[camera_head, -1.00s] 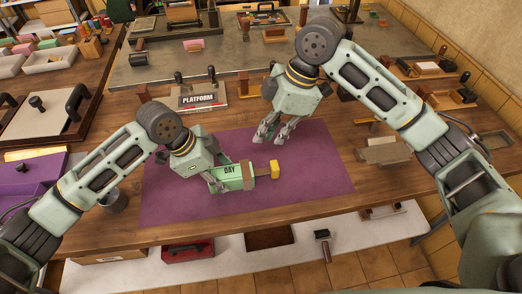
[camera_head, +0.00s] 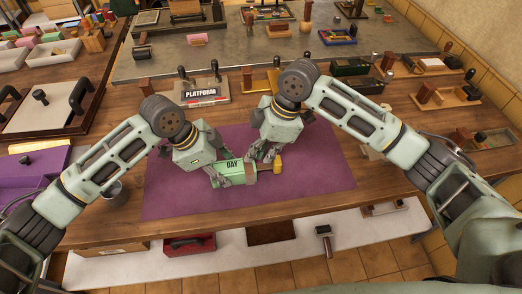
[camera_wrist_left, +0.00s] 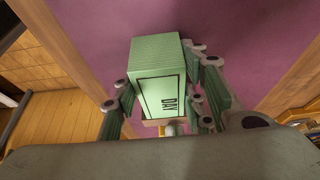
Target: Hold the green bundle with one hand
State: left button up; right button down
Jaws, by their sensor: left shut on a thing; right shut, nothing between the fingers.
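The green bundle (camera_head: 232,173), marked DAY, lies over the purple mat (camera_head: 310,185). A brown band and a yellow end piece (camera_head: 278,164) show at its right end. My left gripper (camera_head: 217,177) is shut on the bundle's left part. In the left wrist view the bundle (camera_wrist_left: 157,80) sits between the fingers (camera_wrist_left: 160,98). My right gripper (camera_head: 262,154) is shut and empty at the bundle's right end, close to the band; I cannot tell whether it touches. Its fingers partly hide that end.
A holder marked PLATFORM (camera_head: 203,92) stands behind the mat. A grey metal cup (camera_head: 113,190) is left of the mat. A purple box (camera_head: 35,170) is at far left. The right part of the mat is clear.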

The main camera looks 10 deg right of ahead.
jog(key=shift+d, duration=0.7)
